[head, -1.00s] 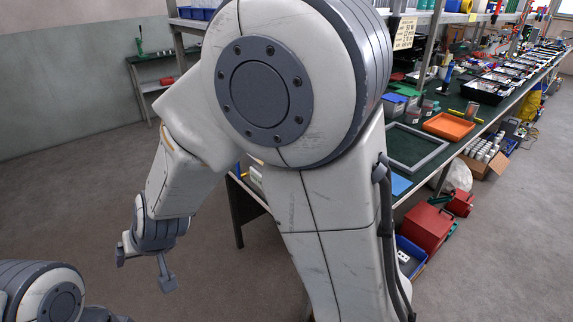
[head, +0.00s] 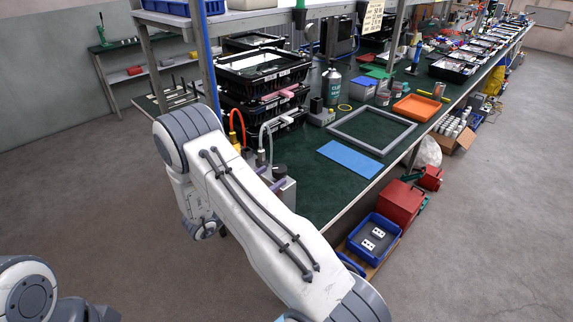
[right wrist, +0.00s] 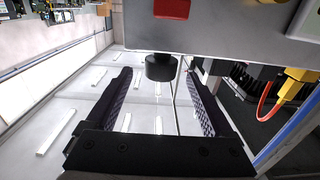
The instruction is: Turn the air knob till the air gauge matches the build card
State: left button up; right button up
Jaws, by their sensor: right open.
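In the right wrist view a black round knob (right wrist: 160,67) sticks out from a light grey box (right wrist: 230,32) and sits between the tips of my right gripper (right wrist: 158,75). The fingers are open, one on each side, with gaps to the knob. In the head view my forearm hides most of the grey unit (head: 288,192) at the bench's near end; a dark knob (head: 280,171) shows on it. The right fingers are hidden there. A cream card with printed lines (head: 374,17) hangs at the shelf, too small to read. I cannot make out a gauge face. My left gripper is out of view.
An orange hose (head: 234,116) and yellow fitting (head: 236,142) stand close by the arm. Stacked black crates (head: 262,80) are behind. A grey frame (head: 345,122) and blue sheet (head: 349,158) lie on the green bench. A blue bin (head: 352,245) and red box (head: 401,203) stand below.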

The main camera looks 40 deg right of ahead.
aim_at(285, 167)
jog(key=d+p, duration=0.1)
jog(key=d, duration=0.6)
jog(key=shift+w+d, duration=0.35)
jog(key=shift+w, duration=0.05)
jog(key=c, duration=1.4)
jog(key=shift+o, duration=0.2)
jog(key=o, duration=1.4)
jog(key=shift+c, duration=0.2)
